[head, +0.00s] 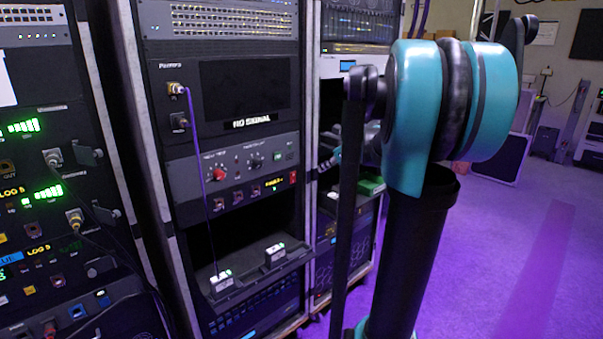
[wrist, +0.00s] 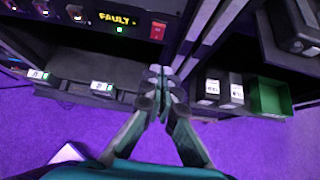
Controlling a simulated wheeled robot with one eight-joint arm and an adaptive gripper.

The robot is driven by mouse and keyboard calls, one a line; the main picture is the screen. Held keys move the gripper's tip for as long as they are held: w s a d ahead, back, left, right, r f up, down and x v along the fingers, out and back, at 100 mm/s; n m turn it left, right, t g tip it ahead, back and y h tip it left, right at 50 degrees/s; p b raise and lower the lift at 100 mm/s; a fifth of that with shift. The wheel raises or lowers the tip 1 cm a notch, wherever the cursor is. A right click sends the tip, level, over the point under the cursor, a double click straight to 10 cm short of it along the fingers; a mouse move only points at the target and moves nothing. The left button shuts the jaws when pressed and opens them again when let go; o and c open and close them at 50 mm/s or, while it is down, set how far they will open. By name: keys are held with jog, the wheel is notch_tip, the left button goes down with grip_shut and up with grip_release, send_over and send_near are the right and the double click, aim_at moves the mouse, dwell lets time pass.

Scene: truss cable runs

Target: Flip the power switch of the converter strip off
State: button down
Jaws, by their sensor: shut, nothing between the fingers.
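The converter strip (head: 240,168) appears to be the dark panel in the middle rack, with a red knob (head: 219,174) and small sockets. Its lit yellow display (wrist: 117,19) reads FAULT in the wrist view. A red rocker switch (wrist: 157,31) is right of that display; it also shows at the strip's right end in the head view (head: 293,177). I cannot tell its rocker position. My gripper (wrist: 161,72) is shut and empty, with its tips just below the switch in the picture and apparently apart from it. My arm hides most of the gripper in the head view.
A shelf below the strip holds two small labelled boxes (head: 221,280) (head: 275,255). A purple cable (head: 204,190) hangs down the rack's left side. A rack post (wrist: 198,35) stands right of the switch. A green bin (wrist: 268,97) is farther right. Purple floor (head: 520,220) is open at right.

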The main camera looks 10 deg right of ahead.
send_near(295, 172)
jog(key=shift+s+d+f+x, duration=0.1)
jog(key=shift+f+x, duration=0.05)
jog(key=shift+x, duration=0.95)
jog(key=shift+s+d+f+x, duration=0.1)
jog(key=shift+f+x, duration=0.05)
jog(key=shift+x, duration=0.9)
jog(key=shift+d+f+x, duration=0.1)
jog(key=shift+x, duration=1)
jog(key=shift+w+a+r, duration=0.25)
jog(key=shift+w+a, duration=0.15)
jog(key=shift+w, duration=0.1)
jog(key=shift+w+g, duration=0.1)
jog(key=shift+g, duration=0.2)
jog(key=shift+r, duration=0.1)
